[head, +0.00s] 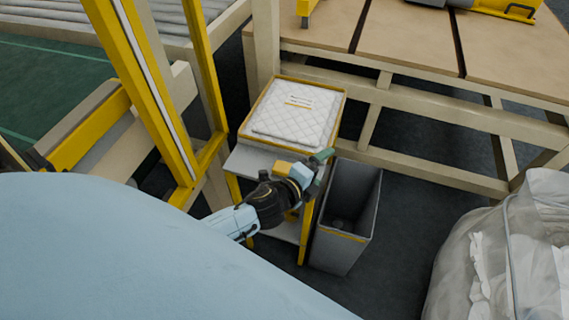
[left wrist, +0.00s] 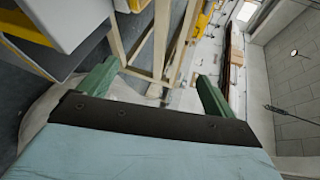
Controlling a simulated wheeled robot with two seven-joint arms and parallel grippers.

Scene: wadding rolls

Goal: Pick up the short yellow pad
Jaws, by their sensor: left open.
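A stack of white quilted pads (head: 285,125) lies in a yellow-edged tray (head: 242,133) on a small stand. A short thin yellow strip (head: 298,106) lies on top of the stack; it may be the short yellow pad, but it is too small to be sure. My left gripper (head: 318,172) is in front of the tray's right corner, apart from the strip. Its green fingers stand open and empty, as the left wrist view (left wrist: 157,72) also shows. My right gripper is not in view.
An open grey bin (head: 343,240) stands right of the stand. A yellow upright frame (head: 150,85) rises at left. A wooden-topped bench (head: 405,42) is behind. A clear bag of white material (head: 510,250) is at lower right. Dark floor is free between bin and bag.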

